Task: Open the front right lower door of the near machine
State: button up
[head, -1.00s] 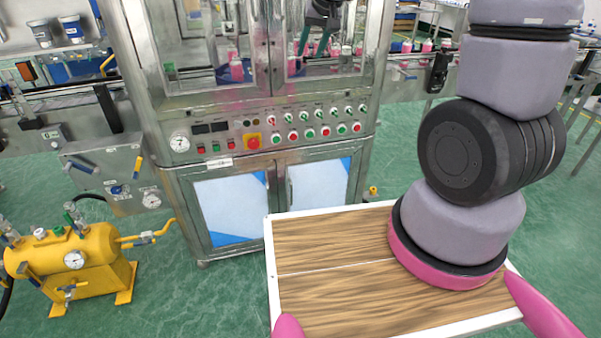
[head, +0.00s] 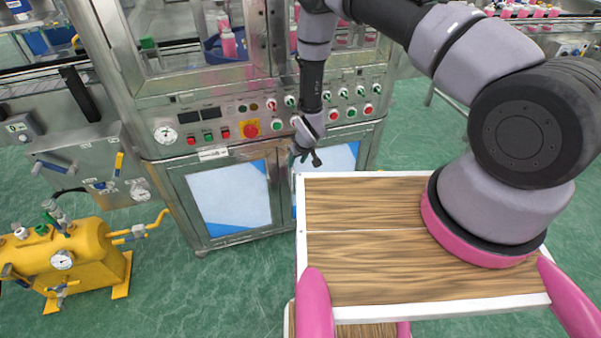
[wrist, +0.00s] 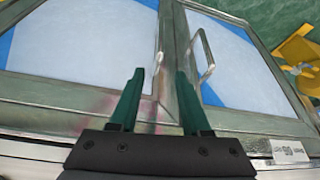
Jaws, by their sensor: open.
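The near machine (head: 215,128) is a steel cabinet with two lower doors of pale panels with blue corners. The front right lower door (head: 342,160) is shut and partly hidden by my gripper and the wooden-topped surface. In the wrist view, which is turned about, this door (wrist: 75,40) is on the left. Its thin handle (wrist: 159,57) stands near the door seam, just ahead of the gap between my fingers. My gripper (wrist: 160,74) is open, with green fingers pointing at the seam. In the head view my gripper (head: 302,158) is in front of this door's inner edge. Contact cannot be told.
The left lower door (head: 228,198) is shut; its bent handle (wrist: 204,56) is close to my right-hand finger in the wrist view. A button panel (head: 270,118) is above the doors. A yellow tank (head: 85,255) stands at left. Green floor between is clear.

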notch_tip(320, 180, down, 3)
send_over(294, 192)
jog(key=f, duration=0.9)
jog(key=shift+w+f, duration=0.35)
jog(key=shift+f, duration=0.05)
grip_shut()
dwell(0.9)
